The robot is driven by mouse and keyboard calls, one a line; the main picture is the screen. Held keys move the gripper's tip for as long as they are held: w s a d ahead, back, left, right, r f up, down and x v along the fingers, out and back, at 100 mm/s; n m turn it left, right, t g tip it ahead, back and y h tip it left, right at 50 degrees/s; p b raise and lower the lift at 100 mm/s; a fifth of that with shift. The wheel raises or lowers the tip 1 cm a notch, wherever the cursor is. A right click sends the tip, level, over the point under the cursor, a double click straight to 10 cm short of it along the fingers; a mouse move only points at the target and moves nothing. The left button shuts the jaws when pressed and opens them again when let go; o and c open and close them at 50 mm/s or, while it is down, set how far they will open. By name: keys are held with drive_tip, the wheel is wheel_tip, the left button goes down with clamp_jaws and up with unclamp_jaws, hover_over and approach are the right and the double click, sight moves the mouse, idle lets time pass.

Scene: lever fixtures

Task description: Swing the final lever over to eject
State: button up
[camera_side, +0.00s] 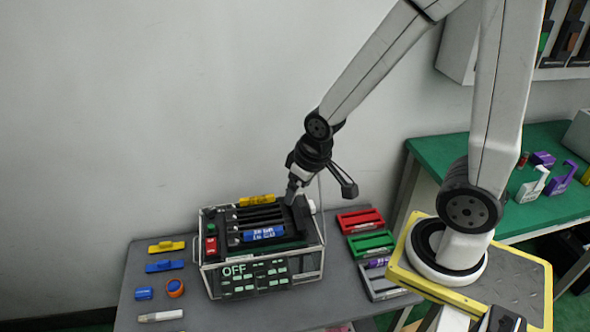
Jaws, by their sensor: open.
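The lever fixture (262,281) is a grey, clear-sided box on the table, with a display that reads OFF. Its black top has several parallel slots. A yellow piece (257,199) sits at the top's back edge and a blue piece (263,233) near its front. A red switch (211,246) and a small green button (211,228) are on its left side. My gripper (294,190) is open and points down at the right back part of the box top. I cannot tell whether it touches anything. The final lever is too small or hidden to make out.
Yellow (166,246) and blue (165,266) pieces, a blue block (144,294), an orange-blue roll (175,288) and a white marker-like item (160,316) lie left of the box. Red (360,220), green (371,243) and grey (381,284) trays stand right. A green table (430,150) is behind right.

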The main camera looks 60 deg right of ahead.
drive_tip(key=shift+s+a+r+g, duration=0.15)
drive_tip(key=shift+s+a+r, duration=0.05)
drive_tip(key=shift+s, duration=0.2)
drive_tip(key=shift+s+a+r+g, duration=0.15)
drive_tip(key=shift+s+a, duration=0.05)
drive_tip(key=shift+s, duration=0.2)
drive_tip(key=c, duration=0.5)
drive_tip(key=shift+w+d, duration=0.15)
drive_tip(key=shift+w, duration=0.1)
drive_tip(key=c, duration=0.3)
drive_tip(key=shift+m, duration=0.7)
drive_tip(key=w+d, duration=0.4)
drive_tip(key=w, duration=0.1)
drive_tip(key=shift+w+d+f, duration=0.2)
drive_tip(key=shift+d, duration=0.2)
clamp_jaws()
drive_tip(key=w+d+f+m, duration=0.1)
drive_tip(key=w+d+f, duration=0.1)
drive_tip(key=d, duration=0.6)
drive_tip(key=w+d+f+m, duration=0.2)
drive_tip(key=w+d+f, duration=0.1)
drive_tip(key=d, duration=0.6)
drive_tip(key=w+d+f+m+g, duration=0.1)
drive_tip(key=w+d+f+m, duration=0.1)
drive_tip(key=d, duration=0.7)
drive_tip(key=shift+w+f, duration=0.3)
drive_tip(key=shift+w, duration=0.2)
